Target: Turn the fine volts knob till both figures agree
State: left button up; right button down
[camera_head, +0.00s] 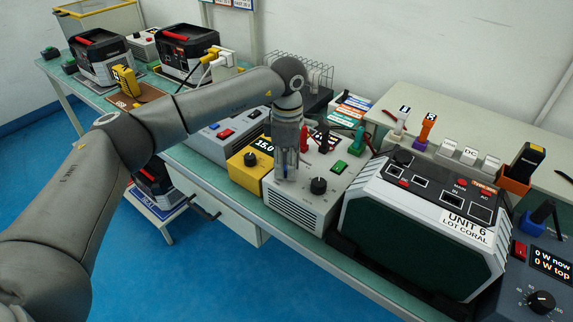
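My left gripper (289,172) points down over the front left of a light grey bench supply (302,214). Its fingers look close together, but I cannot see whether they hold a knob. Whatever lies beneath them is hidden, and I cannot make out which knob is the fine volts one. A black knob (318,186) shows just right of the gripper, apart from it. A yellow meter (247,170) to the left reads about 15.0. A dark display (322,141) on the supply is partly behind the gripper and too small to read. My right gripper is out of view.
A green button (340,167) and red and green clips with leads stand on the supply. A large unit labelled UNIT 6 (425,220) stands close on the right. A grey box (222,140) stands left of the meter. Blue floor (290,285) is free in front.

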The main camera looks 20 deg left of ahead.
pick_arm(q)
jog(key=shift+o, duration=1.1)
notch_tip(320, 180, up, 12)
jog(key=shift+w, duration=0.2)
jog(key=shift+f, duration=0.1)
